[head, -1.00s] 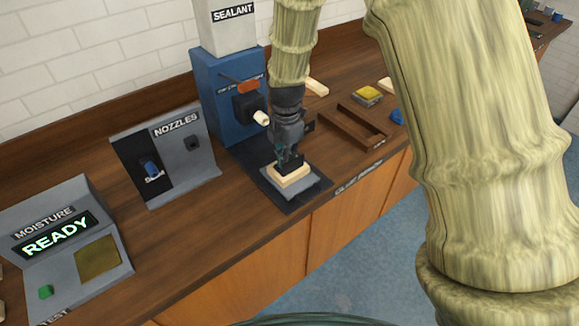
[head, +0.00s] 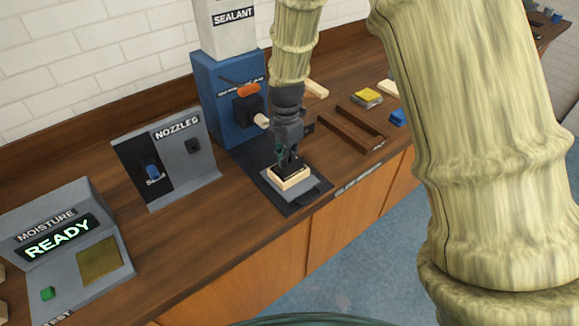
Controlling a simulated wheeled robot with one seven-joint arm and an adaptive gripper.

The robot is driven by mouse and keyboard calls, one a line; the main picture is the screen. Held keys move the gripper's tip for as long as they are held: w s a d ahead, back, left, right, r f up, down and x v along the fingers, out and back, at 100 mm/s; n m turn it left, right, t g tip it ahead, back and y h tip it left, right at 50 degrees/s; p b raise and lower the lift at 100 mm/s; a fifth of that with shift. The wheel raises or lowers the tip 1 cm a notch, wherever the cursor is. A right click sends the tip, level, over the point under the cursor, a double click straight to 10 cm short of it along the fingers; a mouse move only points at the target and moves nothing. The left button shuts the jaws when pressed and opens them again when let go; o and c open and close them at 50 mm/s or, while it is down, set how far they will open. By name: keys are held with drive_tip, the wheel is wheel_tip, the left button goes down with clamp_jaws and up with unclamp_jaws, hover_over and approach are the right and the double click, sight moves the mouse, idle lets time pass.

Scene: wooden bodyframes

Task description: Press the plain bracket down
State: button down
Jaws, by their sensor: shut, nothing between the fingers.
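A pale wooden piece (head: 290,182), which looks like the plain bracket, lies flat on a small grey block (head: 309,187) on the dark base plate in front of the blue sealant machine. My gripper (head: 289,168) points down directly over it, fingers shut, with its tips at or very near the top of the piece. The dark fingertips cover much of the top, so I cannot tell whether they touch it or whether a dark part lies there too.
The blue sealant machine (head: 217,105) stands close behind with its pale nozzle (head: 262,121) near my wrist. A brown wooden frame (head: 348,132) lies to the right. The nozzle stand (head: 190,170) and moisture tester (head: 107,238), reading READY, are left. Bench between is clear.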

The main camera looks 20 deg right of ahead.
drive_tip(key=shift+r+p, duration=2.1)
drive_tip(key=shift+r, duration=0.8)
